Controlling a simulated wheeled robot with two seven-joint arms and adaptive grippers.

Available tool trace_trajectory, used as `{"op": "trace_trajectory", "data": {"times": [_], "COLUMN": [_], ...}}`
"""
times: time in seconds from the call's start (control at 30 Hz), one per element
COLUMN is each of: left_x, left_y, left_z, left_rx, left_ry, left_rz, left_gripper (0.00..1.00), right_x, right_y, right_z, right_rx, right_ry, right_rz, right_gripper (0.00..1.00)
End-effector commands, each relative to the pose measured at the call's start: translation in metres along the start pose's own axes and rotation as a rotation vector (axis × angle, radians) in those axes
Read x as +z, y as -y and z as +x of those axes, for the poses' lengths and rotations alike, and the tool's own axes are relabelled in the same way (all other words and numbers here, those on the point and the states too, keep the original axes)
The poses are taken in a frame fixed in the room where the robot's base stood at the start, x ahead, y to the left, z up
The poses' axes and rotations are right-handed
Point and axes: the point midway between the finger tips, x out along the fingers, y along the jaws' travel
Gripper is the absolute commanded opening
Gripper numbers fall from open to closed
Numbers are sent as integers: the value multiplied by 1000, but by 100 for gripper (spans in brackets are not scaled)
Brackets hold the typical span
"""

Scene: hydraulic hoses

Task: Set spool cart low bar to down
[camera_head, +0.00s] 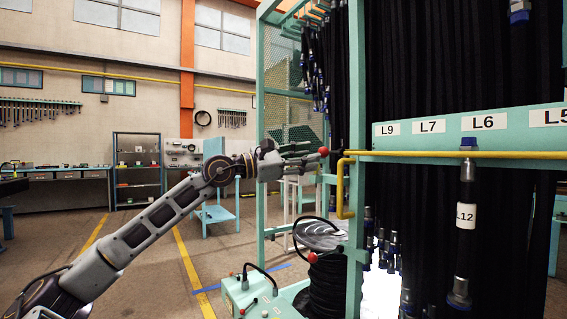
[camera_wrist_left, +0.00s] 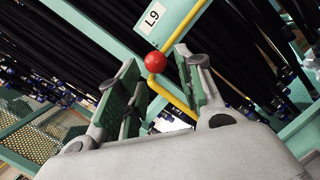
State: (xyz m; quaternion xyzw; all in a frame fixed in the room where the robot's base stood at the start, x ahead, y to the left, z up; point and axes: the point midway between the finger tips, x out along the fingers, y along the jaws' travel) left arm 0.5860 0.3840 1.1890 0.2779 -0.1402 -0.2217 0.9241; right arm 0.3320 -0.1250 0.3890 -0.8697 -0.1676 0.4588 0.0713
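The low bar is a yellow rail (camera_head: 460,154) along the front of the teal spool cart beam (camera_head: 408,141). Its left end bends down into a short hook (camera_head: 342,190). A red ball knob (camera_head: 323,151) shows at its left. My left gripper (camera_head: 308,152) reaches in from the left, level with the bar, its tips close to the knob. In the left wrist view the gripper (camera_wrist_left: 156,66) is open, with the red knob (camera_wrist_left: 155,58) showing between and just beyond the fingertips. I cannot tell whether they touch it. My right gripper is not in view.
Black hoses (camera_head: 430,80) hang behind the beam, and one labelled L12 (camera_head: 465,230) hangs in front. A teal machine with a lever (camera_head: 250,295) and a hose coil (camera_head: 327,285) stand below. Open floor (camera_head: 150,250) lies at left.

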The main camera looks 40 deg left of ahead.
Motion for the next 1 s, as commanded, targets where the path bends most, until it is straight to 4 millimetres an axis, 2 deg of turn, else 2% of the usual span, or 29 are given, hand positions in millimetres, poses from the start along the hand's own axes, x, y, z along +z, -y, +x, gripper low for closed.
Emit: {"op": "trace_trajectory", "data": {"times": [1.0], "left_x": [2], "left_y": [2], "left_z": [-19], "left_rx": [-7], "left_ry": [-1], "left_rz": [6], "left_gripper": [37], "right_x": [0], "right_y": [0], "right_z": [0], "right_rx": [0], "right_ry": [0], "right_rz": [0], "right_gripper": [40]}}
